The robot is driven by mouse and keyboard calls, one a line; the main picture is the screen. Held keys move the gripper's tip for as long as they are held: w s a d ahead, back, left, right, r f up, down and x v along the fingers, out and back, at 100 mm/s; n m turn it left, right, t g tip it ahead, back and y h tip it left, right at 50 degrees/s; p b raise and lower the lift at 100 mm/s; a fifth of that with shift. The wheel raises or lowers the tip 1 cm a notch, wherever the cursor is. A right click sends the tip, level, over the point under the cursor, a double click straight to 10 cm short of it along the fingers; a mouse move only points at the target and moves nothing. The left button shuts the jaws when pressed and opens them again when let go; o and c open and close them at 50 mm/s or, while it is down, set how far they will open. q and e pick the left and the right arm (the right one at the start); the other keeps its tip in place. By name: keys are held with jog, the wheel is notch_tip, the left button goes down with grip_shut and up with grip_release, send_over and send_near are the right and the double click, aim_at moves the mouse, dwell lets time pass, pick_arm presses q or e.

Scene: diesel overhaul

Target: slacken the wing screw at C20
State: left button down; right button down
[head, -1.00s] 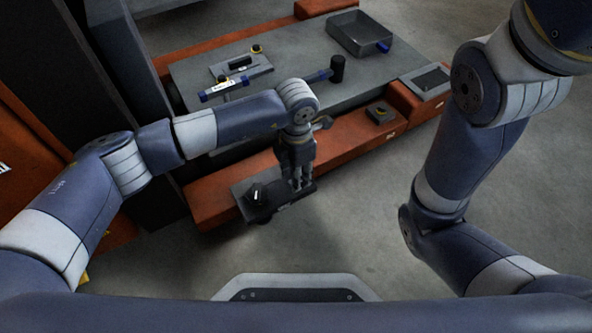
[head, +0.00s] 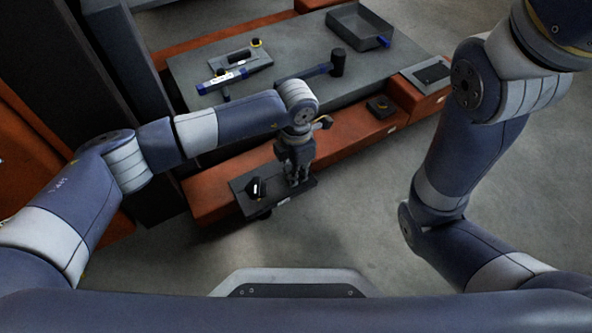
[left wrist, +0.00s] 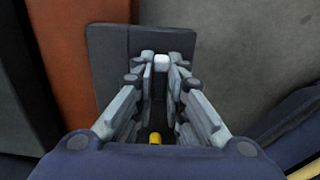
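My left gripper (head: 297,182) points down over a dark plate (head: 247,205) at the front side of the orange beam. In the left wrist view its two fingers (left wrist: 161,72) run nearly parallel with a narrow gap. A small pale block (left wrist: 161,62) shows between the fingertips; I cannot tell whether they touch it. A yellow piece (left wrist: 155,138) shows lower between the fingers. A black part with a white mark (head: 257,187) stands on the plate, left of the gripper. No C20 label is readable, and I cannot identify the wing screw. My right gripper is out of view.
The orange beam (head: 345,138) carries a small black block (head: 380,105). Bare floor lies to the right.

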pick_arm(q)
jog(key=shift+r+n+p, duration=0.25)
jog(key=shift+n+p, duration=0.95)
jog(key=shift+n, duration=0.2)
jog(key=shift+f+n+p, duration=0.1)
jog(key=shift+n+p, duration=0.35)
jog(key=shift+n, duration=0.45)
jog(key=shift+f, duration=0.15)
